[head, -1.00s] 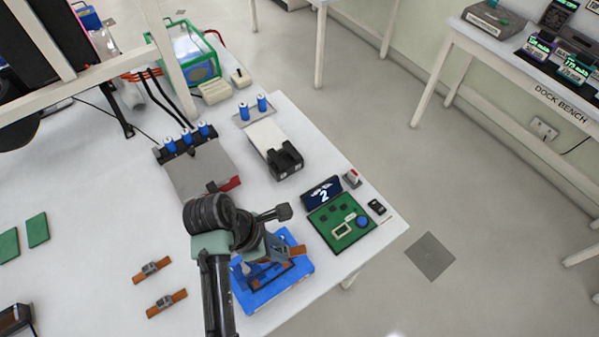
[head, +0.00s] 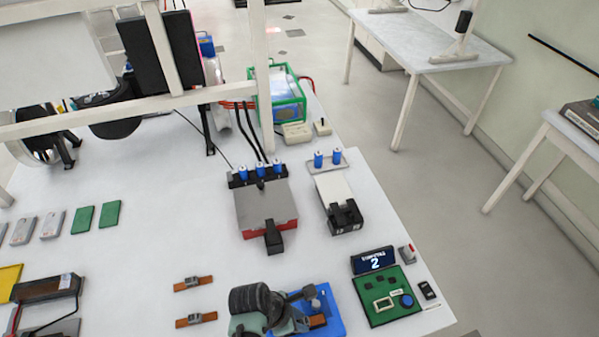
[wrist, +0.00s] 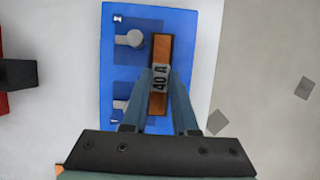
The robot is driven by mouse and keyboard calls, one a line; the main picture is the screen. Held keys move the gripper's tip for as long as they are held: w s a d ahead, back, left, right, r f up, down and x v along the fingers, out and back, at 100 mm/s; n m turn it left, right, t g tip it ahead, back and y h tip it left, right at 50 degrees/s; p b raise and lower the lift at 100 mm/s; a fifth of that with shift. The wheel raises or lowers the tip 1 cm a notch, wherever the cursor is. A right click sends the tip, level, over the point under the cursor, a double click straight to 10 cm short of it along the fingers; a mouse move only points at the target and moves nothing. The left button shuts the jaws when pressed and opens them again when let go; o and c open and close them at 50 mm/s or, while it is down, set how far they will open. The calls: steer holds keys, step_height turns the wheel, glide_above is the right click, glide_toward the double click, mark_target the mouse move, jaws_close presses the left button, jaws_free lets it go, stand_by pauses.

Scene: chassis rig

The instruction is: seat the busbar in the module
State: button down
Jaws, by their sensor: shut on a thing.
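The busbar (wrist: 161,46) is a copper-coloured strip with a grey middle block marked "40 A". My gripper (wrist: 160,78) is shut on that block, and the copper end also shows in the head view (head: 317,321). The module (wrist: 205,30) is a blue block, partly hidden by my arm in the head view (head: 331,298). In the wrist view the busbar lies over the module, lengthwise, to the right of two round grey parts (wrist: 131,38). I cannot tell whether it touches the module.
Two similar copper strips (head: 193,283) (head: 196,320) lie on the table left of my arm. A green board (head: 385,296) and a dark display showing "2" (head: 373,261) stand right of the module. A grey-topped unit (head: 264,205) is behind.

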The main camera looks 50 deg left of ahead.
steer(key=shift+f, duration=0.4)
steer(key=shift+f, duration=0.1)
steer(key=c, duration=0.7)
jaws_free()
steer(key=v, duration=1.2)
